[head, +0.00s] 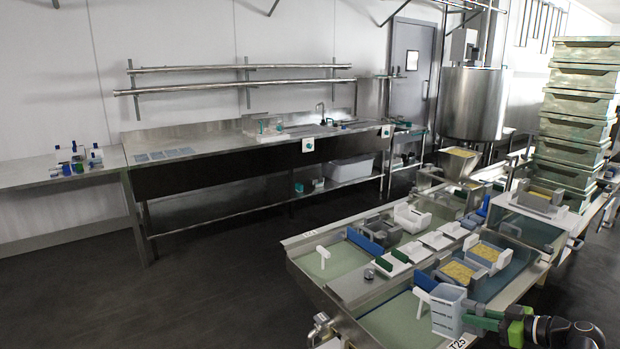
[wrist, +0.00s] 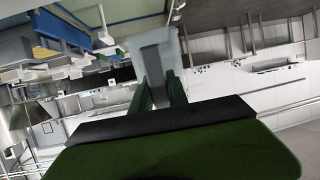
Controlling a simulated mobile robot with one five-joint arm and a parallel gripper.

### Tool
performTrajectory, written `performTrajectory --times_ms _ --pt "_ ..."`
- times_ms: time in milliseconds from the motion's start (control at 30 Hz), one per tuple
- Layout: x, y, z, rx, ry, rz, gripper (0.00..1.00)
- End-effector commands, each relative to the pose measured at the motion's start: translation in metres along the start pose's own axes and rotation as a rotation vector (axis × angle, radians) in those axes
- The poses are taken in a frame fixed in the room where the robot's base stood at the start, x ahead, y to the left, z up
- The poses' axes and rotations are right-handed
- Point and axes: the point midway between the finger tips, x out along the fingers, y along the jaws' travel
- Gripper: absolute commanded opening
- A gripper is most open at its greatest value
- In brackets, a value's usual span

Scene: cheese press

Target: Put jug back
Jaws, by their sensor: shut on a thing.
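The jug (head: 446,312) is a pale grey-blue, box-shaped vessel with dark marks on its side, at the lower right of the head view. It appears roughly upright over the near end of the wet table (head: 395,325). My gripper (head: 472,320) reaches in from the right with green fingers and is shut on the jug. In the wrist view the jug (wrist: 155,50) is between the tips of the green fingers (wrist: 161,84). I cannot tell whether the jug's base touches the table.
Cheese moulds with yellow curd (head: 485,252) and white blocks (head: 410,252) crowd the table. Stacked green crates (head: 578,110) rise at the right. A steel counter (head: 230,150) lines the back wall; the floor (head: 220,290) left is clear.

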Motion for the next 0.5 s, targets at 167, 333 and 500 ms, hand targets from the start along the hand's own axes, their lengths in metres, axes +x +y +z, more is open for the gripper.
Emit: performTrajectory --times_ms 167,333,500 --pt "-0.025 0.000 -0.065 0.000 0.001 0.000 0.00" --pt "-0.049 0.000 -0.127 0.000 0.001 0.000 0.00" --pt "-0.065 0.000 -0.167 0.000 0.001 0.000 0.00"
